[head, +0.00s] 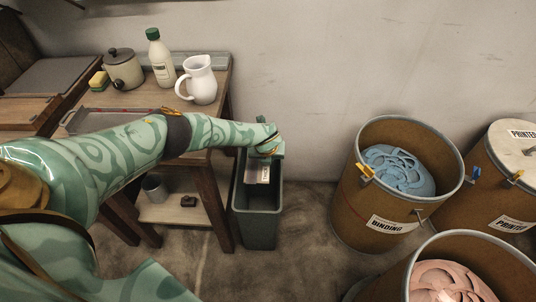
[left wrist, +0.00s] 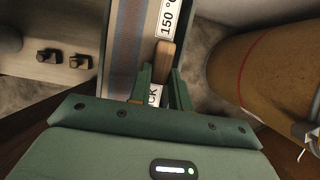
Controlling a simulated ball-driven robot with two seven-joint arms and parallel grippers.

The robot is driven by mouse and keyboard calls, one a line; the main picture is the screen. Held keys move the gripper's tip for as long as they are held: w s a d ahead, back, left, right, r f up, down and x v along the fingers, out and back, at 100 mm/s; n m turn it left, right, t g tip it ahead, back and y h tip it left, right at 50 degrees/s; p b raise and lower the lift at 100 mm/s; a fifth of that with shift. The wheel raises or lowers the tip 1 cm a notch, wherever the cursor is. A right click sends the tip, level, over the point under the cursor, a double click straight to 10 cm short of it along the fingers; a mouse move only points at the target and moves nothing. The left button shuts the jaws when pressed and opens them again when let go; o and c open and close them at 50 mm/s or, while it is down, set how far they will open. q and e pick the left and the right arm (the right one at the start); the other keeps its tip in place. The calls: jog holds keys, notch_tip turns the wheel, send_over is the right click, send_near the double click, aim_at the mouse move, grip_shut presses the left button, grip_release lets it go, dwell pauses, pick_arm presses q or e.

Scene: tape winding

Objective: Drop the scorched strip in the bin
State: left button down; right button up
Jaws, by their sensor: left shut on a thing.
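The dark green bin (head: 257,226) stands on the floor beside the wooden table, open at the top. My left gripper (head: 268,152) is over its mouth, pointing down. In the left wrist view my left gripper (left wrist: 163,88) is shut on a narrow brown strip (left wrist: 163,60), which I take to be the scorched strip. Its lower part is hidden between the fingers. Beyond it is a grey, blue and brown striped surface with white labels, one reading "150 °". Whether the strip touches the bin is unclear. My right gripper is not in view.
The wooden table (head: 222,92) holds a white jug (head: 201,80), a bottle (head: 160,60), a lidded pot (head: 123,70) and a yellow sponge (head: 98,80). A drum marked BINDING (head: 345,205) stands right of the bin, with other drums beyond. Floor between bin and drum is clear.

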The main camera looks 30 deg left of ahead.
pick_arm(q)
jog(key=c, duration=1.2)
grip_release()
jog(key=p+v, duration=1.1)
jog(key=v, duration=0.5)
jog(key=shift+r+p, duration=0.2)
jog(key=shift+p, duration=0.2)
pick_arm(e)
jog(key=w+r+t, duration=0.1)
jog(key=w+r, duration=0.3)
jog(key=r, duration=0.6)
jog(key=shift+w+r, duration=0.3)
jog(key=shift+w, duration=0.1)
